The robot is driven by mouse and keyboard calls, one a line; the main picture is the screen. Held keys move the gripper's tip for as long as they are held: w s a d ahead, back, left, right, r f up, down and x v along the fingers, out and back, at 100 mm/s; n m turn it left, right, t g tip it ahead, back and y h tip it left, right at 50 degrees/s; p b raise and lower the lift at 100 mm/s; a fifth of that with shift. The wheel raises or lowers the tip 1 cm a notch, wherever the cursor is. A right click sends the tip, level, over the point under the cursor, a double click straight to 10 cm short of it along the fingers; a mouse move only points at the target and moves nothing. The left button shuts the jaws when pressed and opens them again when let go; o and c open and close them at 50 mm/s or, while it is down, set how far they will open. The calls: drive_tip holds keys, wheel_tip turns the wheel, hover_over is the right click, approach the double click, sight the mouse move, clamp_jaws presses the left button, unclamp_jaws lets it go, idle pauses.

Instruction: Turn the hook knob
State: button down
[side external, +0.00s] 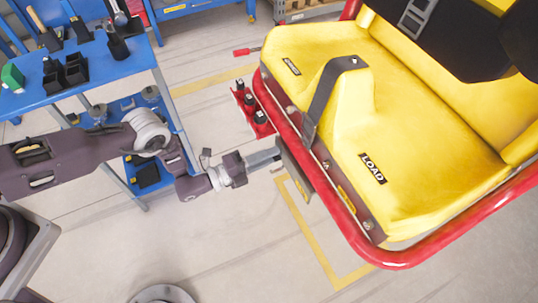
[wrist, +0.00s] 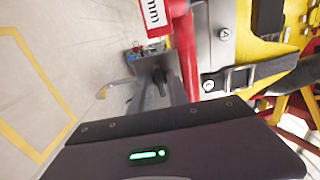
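A grey box (wrist: 152,62) with a dark knob (wrist: 160,77) on its face shows in the wrist view, below the red rail. In the side external view the grey box (side external: 296,171) sits under the edge of the yellow car, and the knob cannot be made out there. My gripper (side external: 272,156) reaches to the box from the left. In the wrist view my gripper (wrist: 159,88) has its two grey fingers apart, one on each side of the knob. Whether they touch the knob cannot be told. A small tan, hook-like piece (wrist: 103,92) shows left of the box.
The yellow seat (side external: 430,130) and its red tubular rail (side external: 335,205) are just right of my gripper. A black strap (side external: 325,95) crosses the seat's edge. Red-based black knobs (side external: 254,108) stand above. A blue tool table (side external: 110,70) is at upper left. The floor below is clear.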

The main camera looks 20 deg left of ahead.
drive_tip(key=shift+n, duration=0.3)
drive_tip(key=n, duration=2.7)
drive_tip(key=shift+f+n, duration=0.1)
drive_tip(key=shift+n, duration=0.3)
drive_tip(key=shift+s, duration=0.1)
idle(0.3)
drive_tip(key=c, duration=1.5)
unclamp_jaws()
drive_tip(key=shift+c, duration=0.2)
drive_tip(key=shift+a, duration=0.1)
